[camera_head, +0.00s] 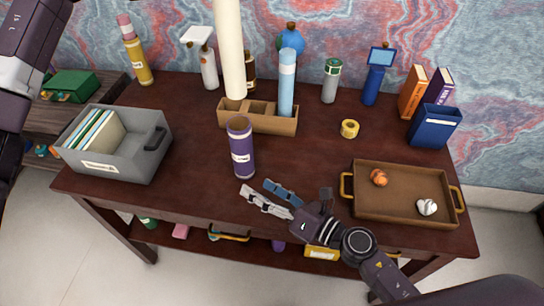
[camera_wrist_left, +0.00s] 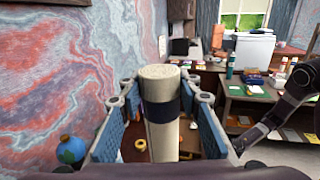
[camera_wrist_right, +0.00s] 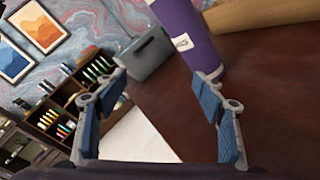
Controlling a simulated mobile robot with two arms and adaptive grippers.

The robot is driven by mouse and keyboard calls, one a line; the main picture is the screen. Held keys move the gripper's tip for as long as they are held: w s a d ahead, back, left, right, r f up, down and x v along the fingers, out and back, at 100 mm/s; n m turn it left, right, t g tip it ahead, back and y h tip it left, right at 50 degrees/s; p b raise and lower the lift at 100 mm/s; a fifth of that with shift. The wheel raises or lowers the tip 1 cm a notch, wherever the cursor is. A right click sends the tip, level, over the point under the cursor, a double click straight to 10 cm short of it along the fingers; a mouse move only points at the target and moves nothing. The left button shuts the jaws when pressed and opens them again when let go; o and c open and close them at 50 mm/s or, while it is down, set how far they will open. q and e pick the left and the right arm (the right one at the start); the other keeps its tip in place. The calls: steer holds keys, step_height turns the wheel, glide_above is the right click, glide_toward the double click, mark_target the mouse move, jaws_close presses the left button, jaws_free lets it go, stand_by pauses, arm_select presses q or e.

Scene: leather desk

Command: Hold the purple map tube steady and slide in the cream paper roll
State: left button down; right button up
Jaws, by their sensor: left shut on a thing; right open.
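The purple map tube (camera_head: 241,155) stands upright on the desk near its front edge; its lower part also shows in the right wrist view (camera_wrist_right: 187,38). The cream paper roll (camera_head: 229,50) is upright, its upper end out of the head view, its lower end above and behind the tube in the picture. My left gripper (camera_wrist_left: 160,112) is shut on the roll around its dark band; it is out of the head view. My right gripper (camera_head: 257,191) is open and empty, low beside the tube's base, with the tube beyond its fingertips in the right wrist view.
A wooden holder (camera_head: 270,126) with a light-blue tube (camera_head: 286,85) stands behind the purple tube. A grey bin (camera_head: 150,165) is at left, a brown tray (camera_head: 400,215) at right. A yellow tape roll (camera_head: 349,128) lies between. Bare desk surrounds the tube's left side.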

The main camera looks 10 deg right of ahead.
mark_target(247, 138)
steer(key=w+d+r+n+t+h, duration=0.1)
steer(key=w+d+r+n+t, duration=0.15)
steer(key=w+r+n, duration=0.35)
steer(key=x, duration=1)
steer(key=shift+a+r, duration=0.25)
steer(key=shift+c, duration=0.3)
